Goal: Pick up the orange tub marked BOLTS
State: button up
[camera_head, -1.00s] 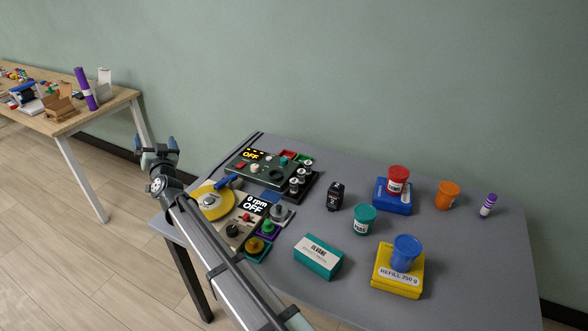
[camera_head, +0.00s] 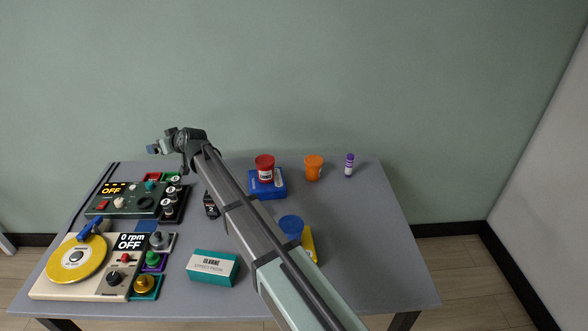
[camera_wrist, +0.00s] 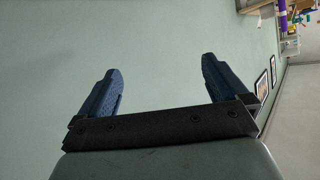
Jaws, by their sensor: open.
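The orange tub (camera_head: 314,168) stands upright near the back right of the grey table in the head view. A purple-and-white stick stands to its right and a red tub to its left. Its marking is too small to read. My gripper (camera_head: 158,148) is up at the left, above the back of the table and well left of the tub. In the wrist view my gripper (camera_wrist: 156,92) shows two blue fingers wide apart with nothing between them. The tub is not in the wrist view.
The red tub (camera_head: 265,168) sits on a blue box (camera_head: 268,186). A blue tub (camera_head: 291,227) stands on a yellow box (camera_head: 309,246). A teal box (camera_head: 213,267) lies in front. Control panels and a yellow turntable (camera_head: 76,259) fill the left. My arm crosses the middle.

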jog(key=w+d+f+m+g+h, duration=0.1)
jog(key=w+d+h, duration=0.15)
jog(key=d, duration=0.95)
jog(key=w+d+f+g+h, duration=0.15)
jog(key=w+d, duration=0.25)
jog(key=d, duration=0.9)
jog(key=m+g+h, duration=0.2)
jog(key=m+h, duration=0.1)
jog(key=h, duration=0.1)
send_near(314, 160)
jog(key=x, duration=1.2)
jog(key=shift+f, duration=0.3)
jog(key=c, duration=1.4)
